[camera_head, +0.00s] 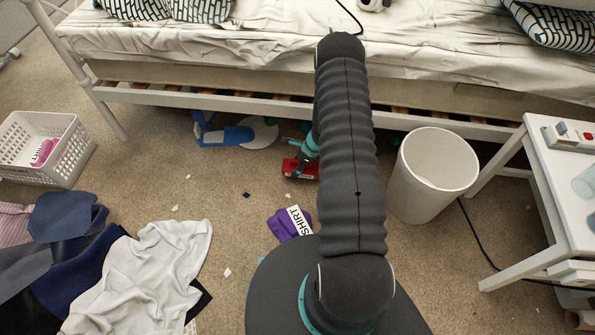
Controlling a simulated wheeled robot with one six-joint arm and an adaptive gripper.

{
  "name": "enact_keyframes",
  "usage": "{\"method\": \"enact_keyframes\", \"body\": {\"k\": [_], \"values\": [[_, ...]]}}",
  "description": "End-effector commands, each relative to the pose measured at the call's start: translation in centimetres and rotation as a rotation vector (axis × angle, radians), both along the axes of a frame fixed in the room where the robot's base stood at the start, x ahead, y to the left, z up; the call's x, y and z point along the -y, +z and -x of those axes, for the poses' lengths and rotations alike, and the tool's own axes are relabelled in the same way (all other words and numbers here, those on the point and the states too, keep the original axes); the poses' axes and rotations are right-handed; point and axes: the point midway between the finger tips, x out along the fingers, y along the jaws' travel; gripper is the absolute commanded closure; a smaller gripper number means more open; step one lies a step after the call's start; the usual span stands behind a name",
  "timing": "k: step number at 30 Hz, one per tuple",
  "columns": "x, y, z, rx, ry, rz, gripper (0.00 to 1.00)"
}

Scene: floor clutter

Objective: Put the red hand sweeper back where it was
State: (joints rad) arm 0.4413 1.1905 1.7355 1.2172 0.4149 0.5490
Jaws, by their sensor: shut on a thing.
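The red hand sweeper (298,169) is near the floor in front of the bed, just left of my arm. My gripper (304,150) reaches down to it from above and is shut on it. My arm covers the middle of the picture and hides the sweeper's right side and most of the gripper. I cannot tell whether the sweeper touches the carpet.
A white bin (431,175) stands right of my arm, beside a white table (555,190). A purple shirt bundle (288,224), clothes (140,270) and a white basket (42,150) occupy the floor leftward. Small scraps lie between.

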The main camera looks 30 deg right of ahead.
Motion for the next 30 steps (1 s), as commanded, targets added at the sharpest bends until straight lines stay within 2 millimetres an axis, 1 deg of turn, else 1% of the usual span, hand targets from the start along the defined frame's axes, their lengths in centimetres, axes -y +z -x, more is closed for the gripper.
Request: {"method": "enact_keyframes", "body": {"k": [6,9,16,21,22,23,24,30], "values": [[0.0,-2.8,0.1,-0.002,0.000,0.000,0.70],[0.0,-3.7,0.1,-0.003,0.000,0.000,0.70],[0.0,-3.7,0.0,-0.001,0.000,0.000,0.70],[0.0,-4.2,0.1,-0.001,0.000,0.000,0.70],[0.0,-4.1,0.1,-0.001,0.000,0.000,0.24],[0.0,-4.0,0.1,-0.001,0.000,0.000,0.17],[0.0,-4.0,0.1,-0.001,0.000,0.000,0.07],[0.0,-4.0,0.1,-0.001,0.000,0.000,0.07]]}}
